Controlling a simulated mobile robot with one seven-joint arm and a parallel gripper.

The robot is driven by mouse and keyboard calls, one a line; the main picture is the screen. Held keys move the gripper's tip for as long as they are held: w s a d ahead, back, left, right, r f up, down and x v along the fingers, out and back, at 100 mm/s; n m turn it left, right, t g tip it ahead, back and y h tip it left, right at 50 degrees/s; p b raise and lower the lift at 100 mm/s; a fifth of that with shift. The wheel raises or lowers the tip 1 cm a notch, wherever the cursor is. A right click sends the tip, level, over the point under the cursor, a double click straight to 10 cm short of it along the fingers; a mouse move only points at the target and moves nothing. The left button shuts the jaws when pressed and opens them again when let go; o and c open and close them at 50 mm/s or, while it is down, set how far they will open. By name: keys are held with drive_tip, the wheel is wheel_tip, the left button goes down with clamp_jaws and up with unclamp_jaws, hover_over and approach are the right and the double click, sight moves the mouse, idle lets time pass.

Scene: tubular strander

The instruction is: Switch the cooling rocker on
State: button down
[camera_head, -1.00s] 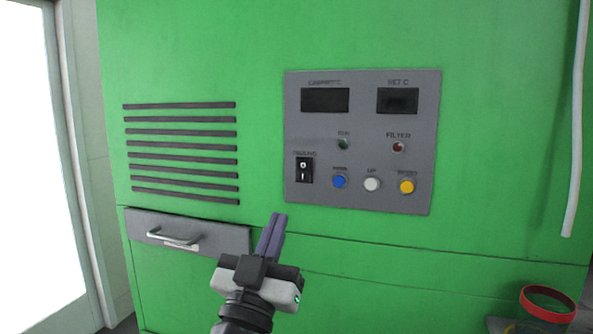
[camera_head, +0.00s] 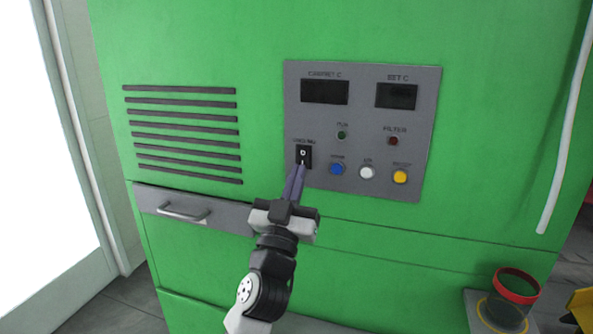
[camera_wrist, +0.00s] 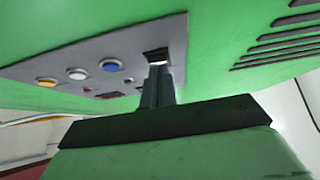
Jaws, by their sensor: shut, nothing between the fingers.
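The black cooling rocker (camera_head: 304,152) sits at the lower left of the grey control panel (camera_head: 435,100), with a white O mark on its upper half. Its lower half is hidden behind my fingertips. My gripper (camera_head: 300,168) is shut and empty, its purple-grey fingers pointing up at the rocker's lower part. In the wrist view, the shut fingertips (camera_wrist: 158,68) are right at the dark rocker (camera_wrist: 157,53). I cannot tell whether they touch it.
Blue (camera_head: 337,169), white (camera_head: 367,172) and yellow (camera_head: 400,177) buttons are in a row right of the rocker. A drawer handle (camera_head: 183,212) sticks out at lower left. A red-rimmed jar (camera_head: 517,285) stands at lower right. Vent slots (camera_head: 185,135) are at left.

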drive_tip(key=shift+w+f, duration=0.1)
idle(0.3)
drive_tip(key=shift+w+d+t+b, duration=0.25)
drive_tip(key=shift+t+b, duration=0.15)
drive_tip(key=shift+b, duration=0.55)
drive_tip(key=shift+a, duration=0.1)
